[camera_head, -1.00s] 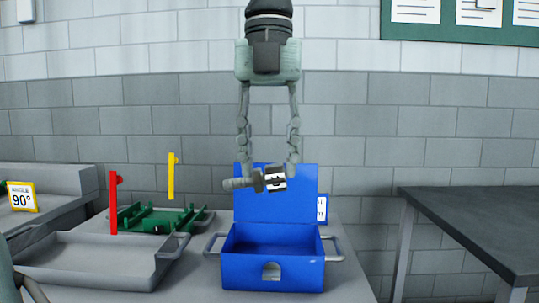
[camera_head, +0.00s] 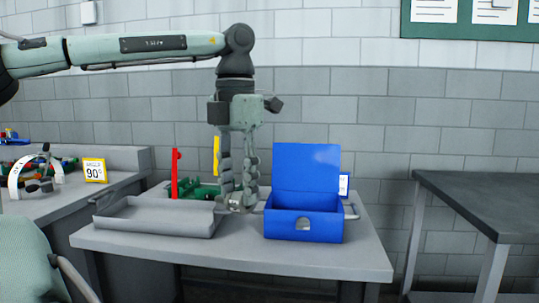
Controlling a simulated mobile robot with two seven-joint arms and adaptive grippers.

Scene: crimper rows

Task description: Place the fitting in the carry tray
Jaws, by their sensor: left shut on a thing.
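My left gripper (camera_head: 239,203) hangs straight down over the table, in the gap between the grey carry tray and the blue box. It is shut on the fitting (camera_head: 236,207), a small grey piece that is mostly hidden by the fingers. The carry tray (camera_head: 150,228) is a shallow grey tray with handles, at the left of the table. The fitting is near the tray's right end; I cannot tell whether it is over the rim or touching anything. My right gripper is not in view.
The blue box (camera_head: 304,228) stands open, its lid upright behind, with side handles. Behind the tray are a green fixture (camera_head: 195,190), a red post (camera_head: 174,174) and a yellow post (camera_head: 217,156). A dark table (camera_head: 480,205) at right is bare.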

